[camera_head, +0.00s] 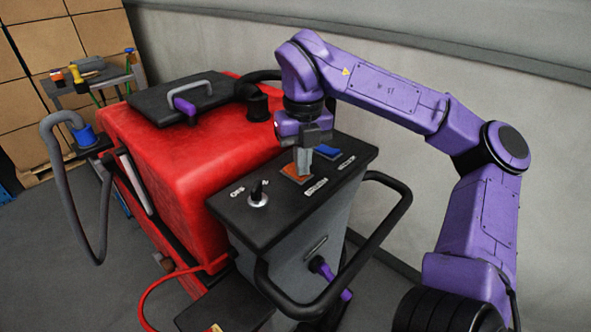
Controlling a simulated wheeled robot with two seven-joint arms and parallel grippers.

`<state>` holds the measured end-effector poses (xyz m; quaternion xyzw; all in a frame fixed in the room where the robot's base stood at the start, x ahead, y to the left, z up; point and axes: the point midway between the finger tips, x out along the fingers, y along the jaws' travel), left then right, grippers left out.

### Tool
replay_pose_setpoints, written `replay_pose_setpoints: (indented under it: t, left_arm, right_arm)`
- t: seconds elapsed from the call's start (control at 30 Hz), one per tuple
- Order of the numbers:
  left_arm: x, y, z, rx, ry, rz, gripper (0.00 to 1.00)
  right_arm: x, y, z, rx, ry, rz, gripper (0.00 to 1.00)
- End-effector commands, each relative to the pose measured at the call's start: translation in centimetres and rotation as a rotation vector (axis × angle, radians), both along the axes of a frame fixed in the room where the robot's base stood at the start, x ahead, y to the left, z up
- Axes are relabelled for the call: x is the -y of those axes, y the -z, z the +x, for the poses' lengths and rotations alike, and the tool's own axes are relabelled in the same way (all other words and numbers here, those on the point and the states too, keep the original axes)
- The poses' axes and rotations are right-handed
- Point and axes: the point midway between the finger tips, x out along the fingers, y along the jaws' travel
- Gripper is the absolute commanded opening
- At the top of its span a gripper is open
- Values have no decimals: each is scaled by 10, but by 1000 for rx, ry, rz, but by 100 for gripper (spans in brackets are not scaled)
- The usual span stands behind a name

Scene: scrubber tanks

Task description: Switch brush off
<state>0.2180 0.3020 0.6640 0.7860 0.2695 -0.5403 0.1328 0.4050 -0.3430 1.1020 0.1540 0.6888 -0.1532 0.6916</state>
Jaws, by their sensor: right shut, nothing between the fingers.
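A red scrubber machine (190,145) stands in the middle, with a black control panel (290,222) at its near end. On the panel are an orange rocker switch (291,178), a blue switch (327,151) and a key or knob (258,194) on a silver base, each beside a small white label. The label writing is too small to read surely. My right gripper (301,172) points down with shut fingertips over the orange switch, touching it or just above; I cannot tell which. The fingers hide part of that switch. My left gripper is not in view.
A black handlebar (389,222) loops around the panel's near right side. A black lid (178,98) with a grey handle lies on the tank. A grey hose (66,190) hangs at the left. Cardboard boxes (38,40) and a cart (100,79) stand behind; a wall closes the right.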

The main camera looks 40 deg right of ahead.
Motion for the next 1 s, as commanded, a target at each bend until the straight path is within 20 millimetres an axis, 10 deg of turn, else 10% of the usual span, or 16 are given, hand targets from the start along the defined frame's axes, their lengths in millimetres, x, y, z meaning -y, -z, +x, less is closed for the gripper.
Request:
replay_pose_setpoints:
  t: [1.0]
  left_arm:
    - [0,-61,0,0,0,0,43]
  right_arm:
    - [0,-69,0,-4,1,-1,0]
